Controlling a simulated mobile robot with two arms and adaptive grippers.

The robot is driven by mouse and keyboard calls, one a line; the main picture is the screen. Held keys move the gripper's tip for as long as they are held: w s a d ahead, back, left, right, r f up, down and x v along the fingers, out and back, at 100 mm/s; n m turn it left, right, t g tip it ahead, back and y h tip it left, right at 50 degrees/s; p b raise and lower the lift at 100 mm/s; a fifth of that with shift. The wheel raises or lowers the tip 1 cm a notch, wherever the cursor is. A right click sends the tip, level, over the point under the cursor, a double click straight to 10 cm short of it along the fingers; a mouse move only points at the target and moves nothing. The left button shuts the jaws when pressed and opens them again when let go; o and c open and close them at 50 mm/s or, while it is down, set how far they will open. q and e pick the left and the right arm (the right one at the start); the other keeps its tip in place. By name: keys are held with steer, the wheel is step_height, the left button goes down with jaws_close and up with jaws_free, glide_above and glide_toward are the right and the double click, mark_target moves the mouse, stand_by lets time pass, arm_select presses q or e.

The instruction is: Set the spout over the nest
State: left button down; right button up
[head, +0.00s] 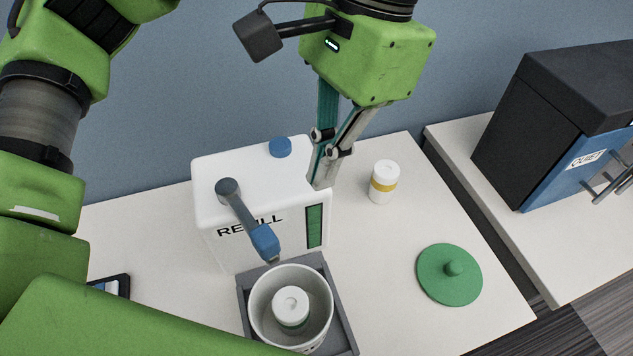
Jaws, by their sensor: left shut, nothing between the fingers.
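The spout (244,218) is a grey arm with a blue tip, pivoted on top of the white REFILL box (212,208). It points toward the front right, and its tip appears just behind the rim of a white tub (256,322). The tub stands in a grey tray (246,313), and a white-capped jar with a green band (290,303) stands inside it. I cannot tell which part is called the nest. My left gripper (322,186) is shut and empty, pointing down at the box's right edge, apart from the spout. My right gripper is not in view.
A blue cap (280,147) sits on the box top. A yellow-banded white jar (384,182) and a green knobbed lid (430,285) stand on the table's right side, with bare table between. A black-and-blue cabinet (535,120) stands on another table. My arm covers the front left.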

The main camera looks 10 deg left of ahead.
arm_select(q)
steer(key=v, duration=0.3)
steer(key=shift+w, duration=0.3)
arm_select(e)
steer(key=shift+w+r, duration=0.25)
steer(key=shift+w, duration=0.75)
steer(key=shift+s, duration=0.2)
